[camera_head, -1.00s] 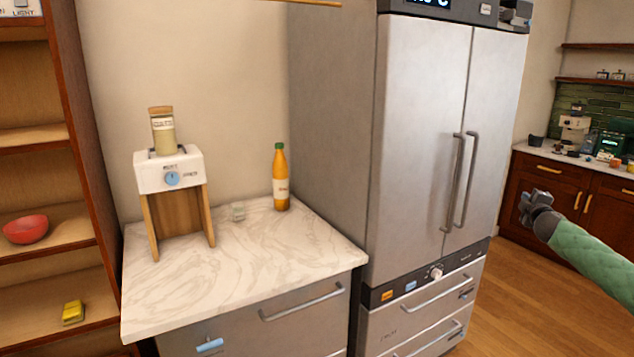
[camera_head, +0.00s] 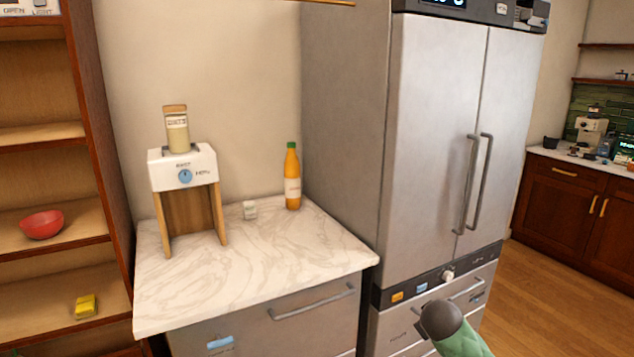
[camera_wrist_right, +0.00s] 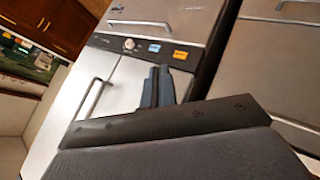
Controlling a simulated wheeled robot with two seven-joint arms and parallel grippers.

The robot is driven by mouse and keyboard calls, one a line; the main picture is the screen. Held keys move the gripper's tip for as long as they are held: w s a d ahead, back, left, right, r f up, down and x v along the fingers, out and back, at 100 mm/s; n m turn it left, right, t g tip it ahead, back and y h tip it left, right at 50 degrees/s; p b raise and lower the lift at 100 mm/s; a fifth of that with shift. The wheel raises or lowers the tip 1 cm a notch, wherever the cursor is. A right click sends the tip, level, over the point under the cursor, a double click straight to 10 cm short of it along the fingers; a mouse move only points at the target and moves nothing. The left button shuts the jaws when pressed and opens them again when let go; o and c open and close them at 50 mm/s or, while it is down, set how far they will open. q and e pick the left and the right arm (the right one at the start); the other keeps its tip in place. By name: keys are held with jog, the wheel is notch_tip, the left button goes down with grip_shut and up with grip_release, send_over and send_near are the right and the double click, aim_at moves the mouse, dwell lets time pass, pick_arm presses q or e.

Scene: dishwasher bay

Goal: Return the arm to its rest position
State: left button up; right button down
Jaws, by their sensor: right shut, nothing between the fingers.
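My right arm (camera_head: 455,335) comes in at the bottom of the head view, in front of the fridge's lower drawers. Its gripper is hidden there beyond the dark wrist. In the right wrist view my right gripper (camera_wrist_right: 158,88) shows with its fingers together and nothing between them. It points toward the fridge drawers and touches nothing that I can see. My left gripper does not show.
A tall steel fridge (camera_head: 430,130) stands right of a marble counter (camera_head: 270,265). Shelves at left hold a red bowl (camera_head: 42,225).

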jog(key=s+a+f+m+g+y, duration=0.1)
jog(key=s+a+f+g, duration=0.1)
jog(key=s+a+f, duration=0.3)
jog(key=s+a+f+m+g+y, duration=0.1)
jog(key=s+a+f, duration=0.4)
jog(key=s+f, duration=0.9)
jog(key=s+a+f+m+g+y, duration=0.1)
jog(key=s+a+f+g, duration=0.3)
jog(key=s, duration=2.1)
notch_tip(320, 180, down, 5)
jog(key=shift+s+a+f+g+y, duration=0.15)
jog(key=shift+s+a+g+y, duration=0.2)
jog(key=shift+a+y, duration=0.5)
jog(key=shift+w, duration=0.1)
